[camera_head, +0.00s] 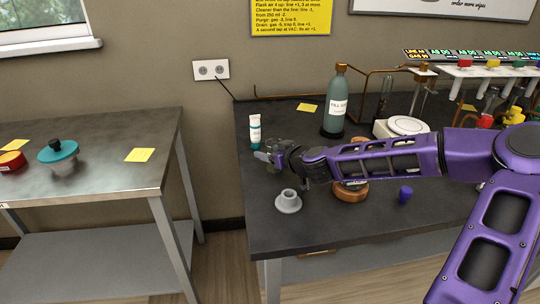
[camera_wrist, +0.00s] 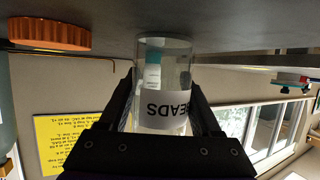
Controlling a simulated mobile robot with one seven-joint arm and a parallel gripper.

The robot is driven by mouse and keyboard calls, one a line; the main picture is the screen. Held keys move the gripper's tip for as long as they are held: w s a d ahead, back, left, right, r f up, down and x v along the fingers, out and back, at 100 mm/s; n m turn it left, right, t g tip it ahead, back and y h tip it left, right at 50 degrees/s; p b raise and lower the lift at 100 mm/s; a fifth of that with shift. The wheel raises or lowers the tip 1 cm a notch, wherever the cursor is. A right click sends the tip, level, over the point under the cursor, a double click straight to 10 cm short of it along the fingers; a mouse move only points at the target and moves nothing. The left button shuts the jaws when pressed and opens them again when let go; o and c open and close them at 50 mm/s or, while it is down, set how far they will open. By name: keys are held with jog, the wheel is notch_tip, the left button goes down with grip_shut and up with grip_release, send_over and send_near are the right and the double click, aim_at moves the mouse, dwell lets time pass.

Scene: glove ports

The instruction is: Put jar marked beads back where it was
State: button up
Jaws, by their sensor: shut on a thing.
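The jar marked BEADS (camera_wrist: 163,92) is clear with a white label and sits between the two fingers of my gripper (camera_wrist: 165,105) in the wrist view. That view is upside down, with the dark bench top at the top, so the jar is upright. Its base is at or just above the bench; I cannot tell if it touches. In the head view my gripper (camera_head: 266,157) is shut on it low over the left part of the bench (camera_head: 262,225), and the jar is hardly distinguishable there.
A white tube with a teal cap (camera_head: 255,131) stands just behind my gripper. A grey flanged piece (camera_head: 288,201) is in front, a brown round piece (camera_head: 351,191) and purple stopper (camera_head: 405,193) to the right, a green bottle (camera_head: 336,105) behind. The bench's front left is clear.

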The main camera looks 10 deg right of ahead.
jog(key=shift+f, duration=0.2)
jog(key=o, duration=1.5)
jog(key=shift+c, duration=0.2)
jog(key=shift+r, duration=0.2)
jog(key=p+v, duration=0.1)
jog(key=v, duration=0.9)
jog(key=shift+s+d+p, duration=0.15)
jog(key=shift+s+p, duration=0.05)
jog(key=shift+p, duration=0.15)
jog(key=shift+v, duration=0.75)
